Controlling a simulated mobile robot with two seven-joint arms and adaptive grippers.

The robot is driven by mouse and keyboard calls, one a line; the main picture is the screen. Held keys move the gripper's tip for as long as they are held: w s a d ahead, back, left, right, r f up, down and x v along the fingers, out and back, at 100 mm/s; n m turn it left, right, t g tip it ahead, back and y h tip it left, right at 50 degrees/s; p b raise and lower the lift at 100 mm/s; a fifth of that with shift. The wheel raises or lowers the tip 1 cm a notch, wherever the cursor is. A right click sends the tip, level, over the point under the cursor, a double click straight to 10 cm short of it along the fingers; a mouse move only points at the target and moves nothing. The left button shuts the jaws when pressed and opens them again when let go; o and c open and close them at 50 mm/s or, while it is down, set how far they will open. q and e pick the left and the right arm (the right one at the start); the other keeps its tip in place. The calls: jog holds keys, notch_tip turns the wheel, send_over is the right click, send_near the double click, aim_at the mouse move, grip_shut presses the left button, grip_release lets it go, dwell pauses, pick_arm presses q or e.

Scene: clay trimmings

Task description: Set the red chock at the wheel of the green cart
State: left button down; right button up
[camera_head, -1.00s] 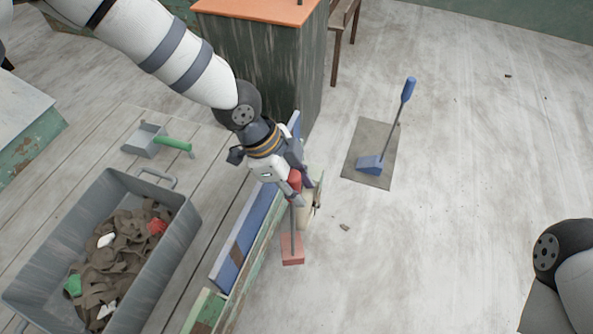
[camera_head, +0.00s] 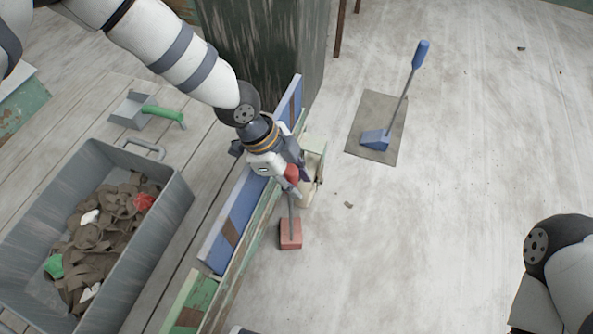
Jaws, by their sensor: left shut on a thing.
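The red chock (camera_head: 290,234) is a small block on a thin upright handle with a red grip (camera_head: 292,172). My left gripper (camera_head: 292,184) is shut on that grip, with the block hanging below it beside the green-edged side of the plank platform. I cannot tell whether the block touches the floor. A green panel (camera_head: 203,292) and a long blue board (camera_head: 233,222) run along that side, probably parts of the cart. I cannot make out a wheel clearly; a cream piece (camera_head: 309,182) shows just behind the gripper. My right gripper is out of view.
A grey tub (camera_head: 177,205) of clay trimmings stands on the planks (camera_head: 187,160), with a green-handled scoop (camera_head: 130,110) behind it. A blue chock (camera_head: 375,139) stands on a dark mat (camera_head: 388,105) at the right. A dark green cabinet (camera_head: 275,50) stands behind. The pale floor at right is mostly clear.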

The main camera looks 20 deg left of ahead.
pick_arm(q)
jog(key=shift+f, duration=0.5)
dwell(0.3)
jog(key=c, duration=1.2)
grip_release()
jog(key=shift+c, duration=0.2)
